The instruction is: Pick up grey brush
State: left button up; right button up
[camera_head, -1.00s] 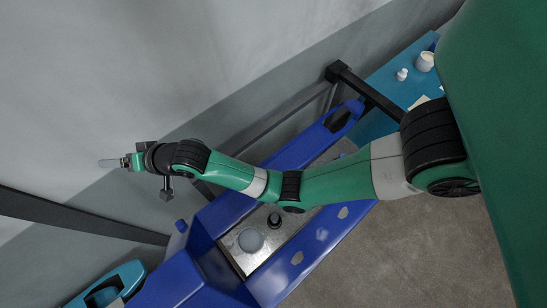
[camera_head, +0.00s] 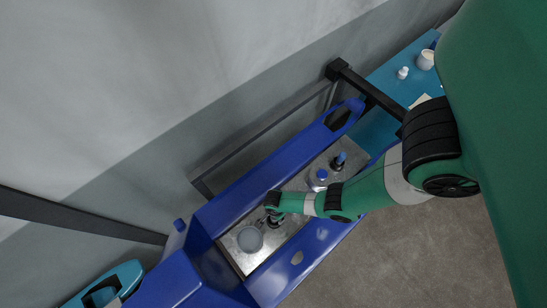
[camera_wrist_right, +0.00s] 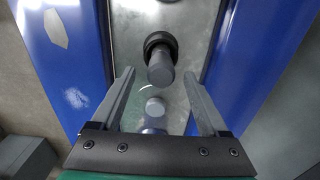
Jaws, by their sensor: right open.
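The grey brush appears to be the upright piece with a grey cylindrical top and a wider black ring (camera_wrist_right: 160,64) in the right wrist view. It stands over the metal tray (camera_wrist_right: 125,30), beyond my fingertips and roughly centred between them. My right gripper (camera_wrist_right: 157,78) is open, with empty space between its fingers. In the head view my right gripper (camera_head: 270,208) is above the metal tray (camera_head: 236,256), close to a dark upright piece (camera_head: 274,222) that it partly hides. I cannot tell whether the fingers touch it. My left gripper is not in view.
A pale round dish (camera_head: 250,240) lies on the tray beside the dark piece. A blue-capped bottle (camera_head: 318,180) and a dark bottle (camera_head: 340,160) stand farther up it. Raised blue walls (camera_head: 245,200) flank the tray. A black bar (camera_head: 365,92) crosses behind.

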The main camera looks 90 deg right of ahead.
notch_tip(320, 180, down, 6)
jog(key=b, duration=0.6)
jog(key=shift+f, duration=0.2)
jog(key=shift+w+r, duration=0.1)
jog(key=shift+r, duration=0.05)
grip_shut()
